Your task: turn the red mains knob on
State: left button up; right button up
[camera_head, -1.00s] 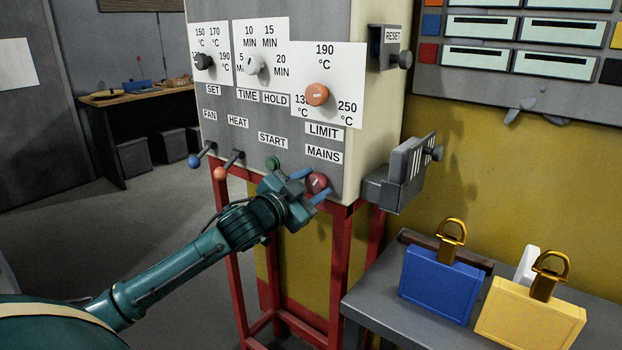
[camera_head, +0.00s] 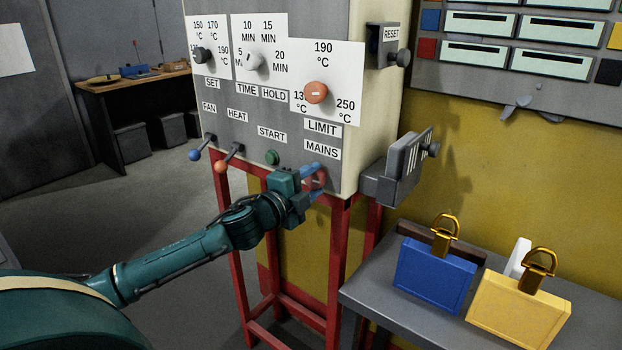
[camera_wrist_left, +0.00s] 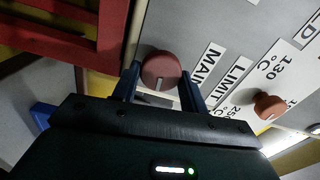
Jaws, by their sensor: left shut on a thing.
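The red mains knob (camera_head: 314,181) sits low on the grey oven panel, just under the MAINS label (camera_head: 322,149). My left gripper (camera_head: 313,179) is at the knob, with a blue finger on either side of it. The gripper is shut on the knob. The fingers partly hide the knob in the head view. My right gripper is not in view.
The green start button (camera_head: 272,157) and the FAN (camera_head: 195,154) and HEAT (camera_head: 221,166) levers are to the left. The orange limit knob (camera_head: 316,92) is above. A grey switch box (camera_head: 400,170) juts from the right side. Blue (camera_head: 434,275) and yellow (camera_head: 519,312) padlocks rest on a grey table.

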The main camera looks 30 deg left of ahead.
pick_arm(q)
jog(key=shift+m, duration=0.6)
jog(key=shift+f, duration=0.1)
jog(key=o, duration=0.9)
jog(key=shift+s+f, duration=0.1)
jog(key=shift+s, duration=0.4)
jog(key=shift+s+a+b, duration=0.15)
jog(key=shift+s+b, duration=0.25)
jog(key=shift+s, duration=1.6)
jog(key=shift+s+a+b, duration=0.2)
jog(key=shift+s+b, duration=0.15)
jog(key=shift+s, duration=1.7)
jog(key=shift+s+a+b, duration=0.15)
jog(key=shift+s+b, duration=0.25)
jog(key=shift+s, duration=1.6)
